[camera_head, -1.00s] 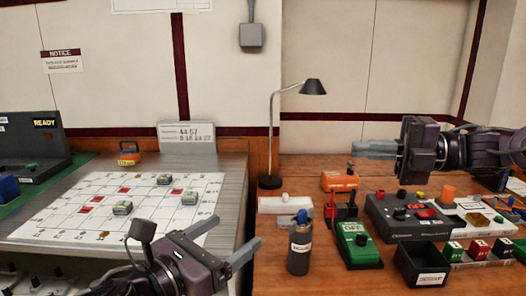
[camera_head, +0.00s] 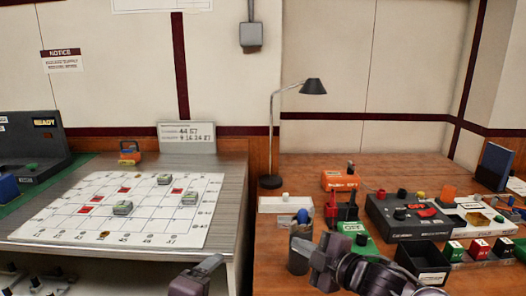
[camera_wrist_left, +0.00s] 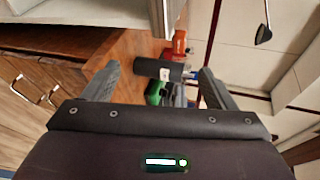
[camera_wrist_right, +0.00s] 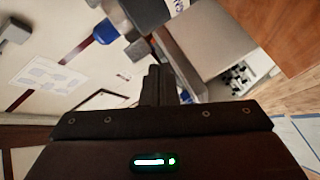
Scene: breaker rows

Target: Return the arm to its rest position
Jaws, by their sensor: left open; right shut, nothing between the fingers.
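My right gripper (camera_head: 306,247) is low in the front middle of the head view, in front of the dark canister (camera_head: 297,231) on the wooden bench and partly hiding it. Its fingers are together and empty in the right wrist view (camera_wrist_right: 160,86). My left gripper (camera_head: 205,272) is at the bottom edge of the head view, mostly out of frame, in front of the gap between the two tables. In the left wrist view (camera_wrist_left: 157,86) its fingers stand apart, with the canister (camera_wrist_left: 158,70) seen beyond them, apparently not held.
A green box (camera_head: 365,246), an orange box (camera_head: 340,180), a grey switch panel (camera_head: 408,217) and a black bin (camera_head: 422,258) crowd the wooden bench (camera_head: 300,170). A desk lamp (camera_head: 270,140) stands behind. A white grid board (camera_head: 115,212) lies on the left table.

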